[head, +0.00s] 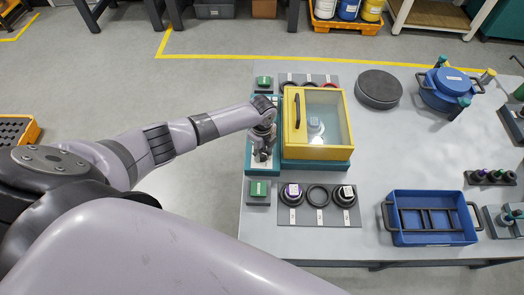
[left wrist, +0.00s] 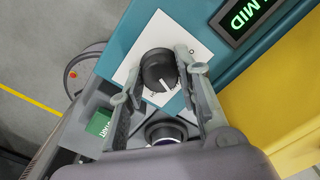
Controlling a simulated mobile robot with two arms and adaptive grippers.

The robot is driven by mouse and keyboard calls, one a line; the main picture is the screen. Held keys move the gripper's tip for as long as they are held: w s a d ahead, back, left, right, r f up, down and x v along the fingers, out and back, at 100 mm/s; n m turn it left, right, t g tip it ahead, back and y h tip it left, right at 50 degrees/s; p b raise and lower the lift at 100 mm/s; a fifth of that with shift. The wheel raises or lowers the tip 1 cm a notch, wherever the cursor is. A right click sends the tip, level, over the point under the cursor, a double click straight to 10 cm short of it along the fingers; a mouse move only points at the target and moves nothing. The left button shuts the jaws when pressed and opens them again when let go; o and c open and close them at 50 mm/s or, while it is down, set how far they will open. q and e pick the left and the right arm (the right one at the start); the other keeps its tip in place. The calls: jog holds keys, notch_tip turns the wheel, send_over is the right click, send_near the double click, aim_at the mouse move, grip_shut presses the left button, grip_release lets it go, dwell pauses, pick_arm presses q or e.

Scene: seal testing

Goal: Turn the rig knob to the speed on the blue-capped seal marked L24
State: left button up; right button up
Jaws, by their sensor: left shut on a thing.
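The rig knob (left wrist: 158,69) is a round black dial with a white pointer line on a white plate in the left wrist view. The pointer aims towards the lower right of that picture. My left gripper (left wrist: 161,66) has its fingers on both sides of the knob, shut on it; in the head view it (head: 263,152) hides the knob. The rig display (left wrist: 238,20) reads MID in green. A seal (head: 315,124) sits behind the clear panel of the yellow rig cover (head: 320,153). Its marking is unreadable. My right gripper is out of view.
A front seal tray (head: 305,213) holds a purple-marked seal (head: 292,193), a black ring and a white-marked seal (head: 344,194). Green START button (left wrist: 98,123) is near the knob. A blue crate (head: 432,238), black disc (head: 378,88) and blue pot (head: 446,90) stand right.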

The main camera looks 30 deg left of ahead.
pick_arm(q)
jog(key=c, duration=0.3)
jog(key=m+b, duration=0.1)
jog(key=m, duration=0.2)
jog(key=shift+w+f, duration=0.1)
jog(key=m+b, duration=0.1)
jog(key=m, duration=0.3)
jog(key=shift+b, duration=0.3)
jog(key=o, duration=0.7)
jog(key=shift+c, duration=0.2)
jog(key=o, duration=0.9)
